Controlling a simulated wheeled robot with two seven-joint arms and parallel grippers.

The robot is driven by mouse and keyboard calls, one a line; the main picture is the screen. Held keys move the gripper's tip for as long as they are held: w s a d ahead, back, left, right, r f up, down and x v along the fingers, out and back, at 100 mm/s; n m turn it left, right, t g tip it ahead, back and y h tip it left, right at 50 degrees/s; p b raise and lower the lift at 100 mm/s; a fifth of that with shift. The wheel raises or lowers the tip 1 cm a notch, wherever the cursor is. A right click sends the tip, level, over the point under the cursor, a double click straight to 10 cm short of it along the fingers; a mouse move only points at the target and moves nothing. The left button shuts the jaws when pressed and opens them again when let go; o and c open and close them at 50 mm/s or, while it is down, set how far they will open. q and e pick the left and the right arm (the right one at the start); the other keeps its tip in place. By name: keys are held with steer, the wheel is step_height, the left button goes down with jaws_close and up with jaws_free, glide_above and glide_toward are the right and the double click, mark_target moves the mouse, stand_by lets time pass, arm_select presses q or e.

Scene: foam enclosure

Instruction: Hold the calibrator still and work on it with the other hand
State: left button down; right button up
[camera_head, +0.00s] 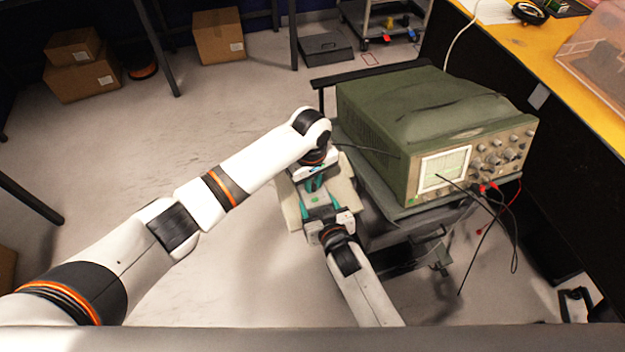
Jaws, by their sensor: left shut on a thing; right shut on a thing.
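The calibrator seems to be the pale beige box-like thing (291,208) in the middle of the head view, left of the green oscilloscope. Both grippers cover most of it, so its face and controls are hidden. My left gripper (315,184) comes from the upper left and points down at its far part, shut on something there. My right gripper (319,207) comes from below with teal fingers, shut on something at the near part. The two grippers are very close together. I cannot tell exactly which part each one grips.
A green oscilloscope (425,130) with a lit screen stands on a dark cart (388,204) just right of the grippers. Black and red leads (487,200) hang from its front. A yellow-topped bench (545,45) is at the right. Cardboard boxes (85,82) lie far left.

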arm_select(q)
steer(key=shift+m, duration=0.3)
steer(key=m, duration=0.4)
steer(key=shift+w+m, duration=0.1)
steer(key=shift+m, duration=2.6)
steer(key=c, duration=1.3)
jaws_free()
steer(key=shift+c, duration=0.2)
step_height(320, 180, up, 12)
steer(key=shift+a, duration=0.15)
